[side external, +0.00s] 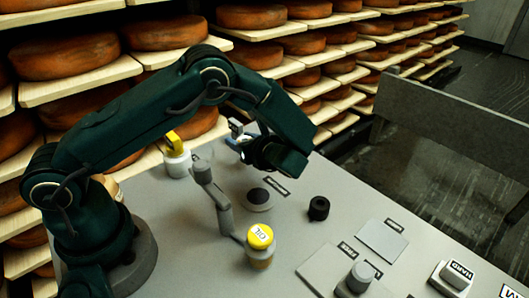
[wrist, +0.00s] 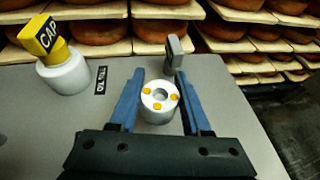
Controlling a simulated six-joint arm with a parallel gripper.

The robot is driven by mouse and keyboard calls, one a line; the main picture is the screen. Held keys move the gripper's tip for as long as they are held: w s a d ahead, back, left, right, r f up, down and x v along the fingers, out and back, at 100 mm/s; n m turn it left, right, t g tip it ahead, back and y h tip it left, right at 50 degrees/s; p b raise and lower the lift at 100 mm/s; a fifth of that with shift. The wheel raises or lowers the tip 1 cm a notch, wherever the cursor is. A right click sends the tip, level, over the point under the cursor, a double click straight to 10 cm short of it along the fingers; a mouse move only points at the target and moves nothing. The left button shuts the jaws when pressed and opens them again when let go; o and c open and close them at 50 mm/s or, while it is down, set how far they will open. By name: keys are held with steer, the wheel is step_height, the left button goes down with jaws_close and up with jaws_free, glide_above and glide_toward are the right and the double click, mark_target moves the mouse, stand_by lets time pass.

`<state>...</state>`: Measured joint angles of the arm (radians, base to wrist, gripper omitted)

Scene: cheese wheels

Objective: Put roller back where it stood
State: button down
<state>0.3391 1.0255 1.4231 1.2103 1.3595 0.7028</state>
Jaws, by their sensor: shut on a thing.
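My gripper (wrist: 158,86) is shut on a white cylinder (wrist: 161,112) with several orange dots and a round hollow in its end face. Its blue fingers lie along both sides of the cylinder in the wrist view. No name can be read on this cylinder, so I cannot tell from markings that it is the roller. In the side view my gripper (side external: 262,150) hangs over the far part of the grey table, and its dark body hides most of what it holds. Whether the cylinder touches the table is unclear.
A white jar with a yellow CAP block (wrist: 42,36) stands left of my gripper in the wrist view. A yellow-topped jar (side external: 260,246), a grey disc with dark centre (side external: 258,197), a black knob (side external: 319,208) and flat grey plates (side external: 381,241) occupy the table (side external: 175,240). Cheese shelves stand behind.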

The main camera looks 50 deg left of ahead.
steer(key=shift+f, duration=1.9)
steer(key=shift+c, duration=1.8)
jaws_free()
steer(key=shift+f, duration=0.15)
steer(key=shift+d+r, duration=0.15)
steer(key=shift+r, duration=0.1)
steer(key=v, duration=1.1)
steer(key=shift+s+d+r, duration=0.15)
steer(key=shift+d, duration=0.2)
steer(key=shift+a, duration=0.1)
